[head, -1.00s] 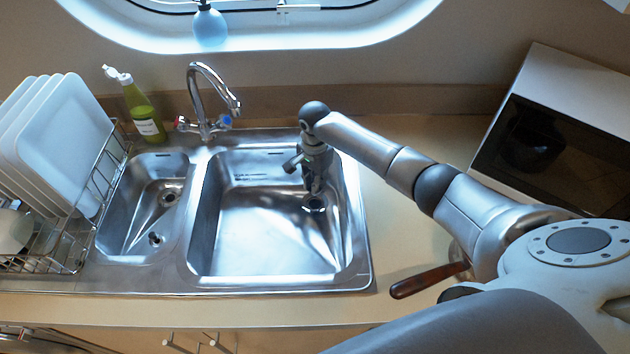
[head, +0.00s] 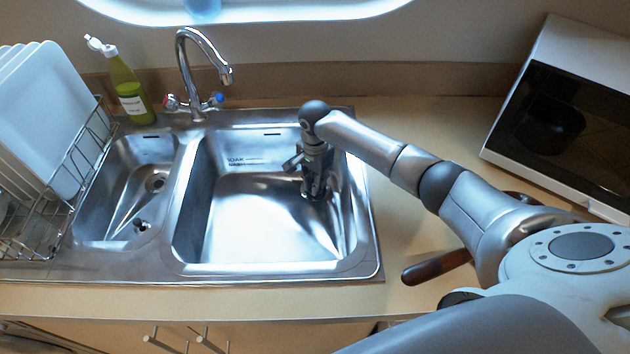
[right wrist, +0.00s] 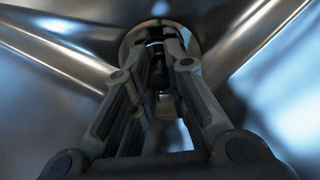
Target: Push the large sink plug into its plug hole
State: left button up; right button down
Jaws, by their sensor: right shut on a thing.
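My right gripper (head: 316,194) reaches down into the back right of the large sink basin (head: 240,235). In the right wrist view its two fingers (right wrist: 162,55) are shut on a small dark piece, the large sink plug (right wrist: 157,74), which shows only in part between them. The metal ring of the plug hole (right wrist: 128,42) shows around and behind the fingertips. The plug is at the hole; I cannot tell how deep it sits. In the head view the gripper hides plug and hole. My left gripper is not in view.
A smaller basin (head: 118,205) lies left, with its drain (head: 156,183) and a small plug-like piece (head: 141,225). A tap (head: 185,65), green bottle (head: 130,90) and dish rack (head: 62,215) stand around. A wooden handle (head: 435,267) lies under my right arm; a microwave (head: 560,130) stands right.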

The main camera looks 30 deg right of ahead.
jog(key=shift+f, duration=0.15)
jog(key=shift+f, duration=0.15)
dwell(0.5)
jog(key=c, duration=1.4)
grip_release()
jog(key=shift+o, duration=0.6)
jog(key=o, duration=0.4)
notch_tip(320, 180, up, 9)
jog(key=p, duration=1)
jog(key=shift+p, duration=0.35)
